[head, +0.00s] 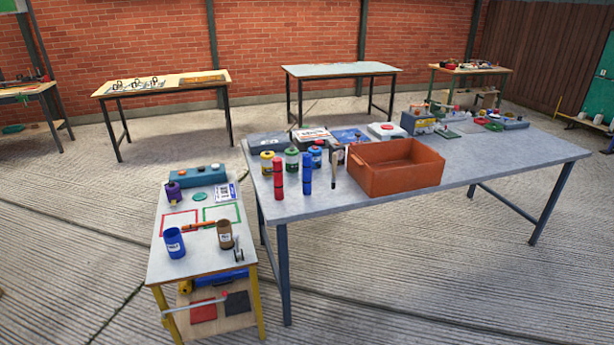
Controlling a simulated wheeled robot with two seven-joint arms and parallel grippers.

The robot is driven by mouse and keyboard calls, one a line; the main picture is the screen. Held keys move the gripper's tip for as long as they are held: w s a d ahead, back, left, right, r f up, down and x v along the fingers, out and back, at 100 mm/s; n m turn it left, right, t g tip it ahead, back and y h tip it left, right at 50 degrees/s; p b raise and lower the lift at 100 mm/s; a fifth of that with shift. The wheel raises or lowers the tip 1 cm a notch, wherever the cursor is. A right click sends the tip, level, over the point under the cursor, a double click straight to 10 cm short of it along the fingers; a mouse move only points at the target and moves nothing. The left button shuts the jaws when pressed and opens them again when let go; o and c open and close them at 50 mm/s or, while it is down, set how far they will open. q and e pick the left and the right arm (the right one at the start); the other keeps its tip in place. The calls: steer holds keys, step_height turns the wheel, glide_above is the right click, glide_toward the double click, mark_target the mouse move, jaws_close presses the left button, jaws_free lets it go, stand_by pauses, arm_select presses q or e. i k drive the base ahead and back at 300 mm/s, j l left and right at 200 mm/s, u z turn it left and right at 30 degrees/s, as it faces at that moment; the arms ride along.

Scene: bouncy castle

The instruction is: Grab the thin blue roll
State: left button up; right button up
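A thin blue roll (307,174) stands upright near the left front edge of the large grey table (480,165). A similar thin red roll (278,179) stands upright just left of it, with a small gap. A thicker blue cylinder (226,277) lies on its side on the lower shelf of the small table. Neither of my grippers is in view.
An orange box (398,168) stands right of the rolls. Several cans and cases stand behind them. The small table (185,262) on the left holds a blue cup (174,243) and a brown cup (225,235). Concrete floor in front is clear.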

mark_target(306, 157)
steer(key=i+z, duration=0.15)
steer(key=i, duration=0.4)
steer(key=i+j+z, duration=0.15)
steer(key=i, duration=0.4)
steer(key=i+j+z, duration=0.15)
steer(key=i, duration=0.4)
steer(key=i+j+z, duration=0.2)
steer(key=i, duration=0.35)
